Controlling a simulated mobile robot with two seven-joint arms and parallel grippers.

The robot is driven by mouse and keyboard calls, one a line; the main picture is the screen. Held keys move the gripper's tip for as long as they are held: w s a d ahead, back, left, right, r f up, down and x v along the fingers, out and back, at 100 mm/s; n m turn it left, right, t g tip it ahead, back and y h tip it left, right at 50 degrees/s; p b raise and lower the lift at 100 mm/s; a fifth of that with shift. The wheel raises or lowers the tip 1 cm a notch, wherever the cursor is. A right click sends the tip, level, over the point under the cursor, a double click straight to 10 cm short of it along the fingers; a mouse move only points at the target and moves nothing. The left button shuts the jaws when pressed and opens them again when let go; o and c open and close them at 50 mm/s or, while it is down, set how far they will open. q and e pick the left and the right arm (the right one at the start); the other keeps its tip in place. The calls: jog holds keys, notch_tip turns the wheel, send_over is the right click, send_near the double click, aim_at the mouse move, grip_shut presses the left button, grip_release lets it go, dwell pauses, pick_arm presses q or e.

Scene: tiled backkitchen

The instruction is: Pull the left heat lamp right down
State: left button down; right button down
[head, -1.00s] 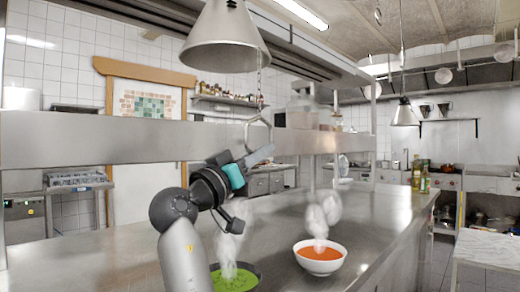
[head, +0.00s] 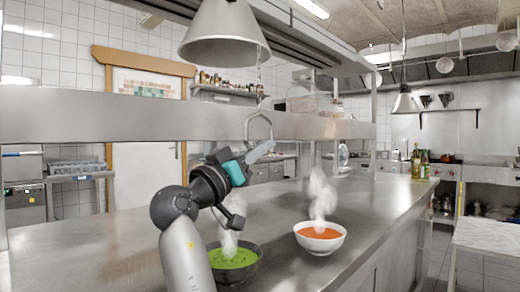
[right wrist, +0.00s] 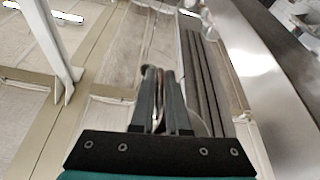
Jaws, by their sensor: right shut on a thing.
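The left heat lamp (head: 225,36) is the large grey cone hanging at the top of the head view. A thin chain (head: 259,82) hangs beside it and ends in a metal loop handle (head: 248,122). My right gripper (head: 264,149) is at the lower end of this handle, and its fingers are shut on it. In the right wrist view my right gripper (right wrist: 161,78) shows its fingers close together, with a thin metal piece between them. My left gripper is not in view.
A black bowl of green soup (head: 254,271) and a white bowl of orange soup (head: 339,245) steam on the steel counter (head: 110,255). A steel shelf (head: 60,118) crosses behind my arm. Another heat lamp (head: 406,102) hangs farther right.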

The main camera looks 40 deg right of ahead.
jog(key=shift+d+f, duration=0.1)
jog(key=shift+f, duration=0.15)
jog(key=c, duration=1.2)
grip_release()
jog(key=shift+o, duration=1.4)
jog(key=shift+r, duration=0.1)
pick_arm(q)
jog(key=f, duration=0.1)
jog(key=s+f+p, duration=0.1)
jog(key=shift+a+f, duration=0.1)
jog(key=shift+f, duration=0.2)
pick_arm(e)
jog(key=v, duration=1.5)
jog(key=shift+a, duration=0.2)
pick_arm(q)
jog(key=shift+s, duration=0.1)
